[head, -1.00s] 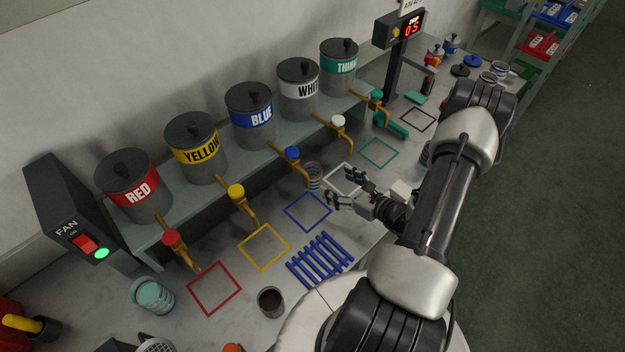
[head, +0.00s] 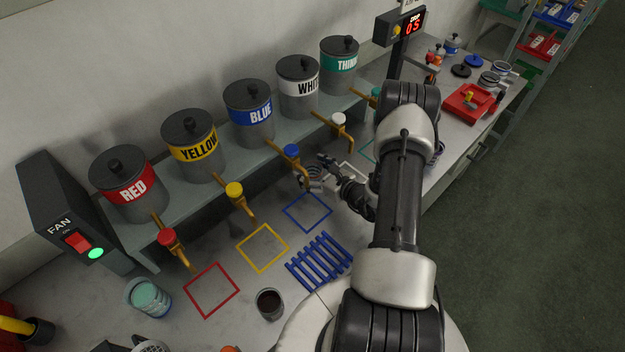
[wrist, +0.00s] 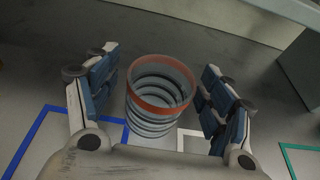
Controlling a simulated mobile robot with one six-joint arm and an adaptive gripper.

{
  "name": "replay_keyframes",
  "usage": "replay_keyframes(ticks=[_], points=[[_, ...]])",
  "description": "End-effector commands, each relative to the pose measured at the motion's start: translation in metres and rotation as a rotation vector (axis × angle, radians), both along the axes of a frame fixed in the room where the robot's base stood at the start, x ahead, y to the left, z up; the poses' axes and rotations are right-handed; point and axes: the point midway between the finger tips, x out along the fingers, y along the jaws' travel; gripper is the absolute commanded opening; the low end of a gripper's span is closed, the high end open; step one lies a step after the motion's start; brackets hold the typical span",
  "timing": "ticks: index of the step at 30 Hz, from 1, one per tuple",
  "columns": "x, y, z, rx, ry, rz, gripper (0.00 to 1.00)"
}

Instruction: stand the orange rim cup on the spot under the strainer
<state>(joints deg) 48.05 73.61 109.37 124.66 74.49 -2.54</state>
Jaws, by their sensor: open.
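The orange rim cup (wrist: 161,97) stands behind the blue and white squares in the wrist view, its orange rim toward the camera and its ribbed grey inside showing. My gripper (wrist: 158,65) is open, with one finger on each side of the cup and gaps visible between. In the head view the cup (head: 312,171) is partly hidden by my gripper (head: 321,170), near the blue tap. A grey meshed round thing (head: 150,346), possibly the strainer, is cut off at the bottom left. The spot under it cannot be made out.
Lidded paint pots stand on a shelf, with taps such as the blue tap (head: 291,151) reaching out over coloured squares. A blue rack (head: 319,262), a dark-filled cup (head: 269,303) and a teal-filled cup (head: 148,297) stand on the bench. A red tray (head: 470,103) is at the far right.

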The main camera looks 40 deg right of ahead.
Motion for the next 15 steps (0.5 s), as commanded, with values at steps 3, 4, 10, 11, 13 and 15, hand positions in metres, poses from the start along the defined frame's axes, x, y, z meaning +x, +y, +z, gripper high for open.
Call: replay_keyframes(ticks=[3,4,10,11,13,15], points=[[-0.0001,-0.0003,0.0003,0.0,0.0,-0.001,0.75],[-0.0001,-0.0003,0.0003,0.0,0.0,-0.001,0.75],[-0.0002,-0.0004,0.0005,0.0,0.0,-0.001,0.63],[-0.0002,-0.0004,0.0005,0.0,0.0,-0.001,0.61],[-0.0003,-0.0004,0.0005,0.0,0.0,-0.001,0.57],[-0.0003,-0.0004,0.0005,0.0,0.0,-0.001,0.52]])
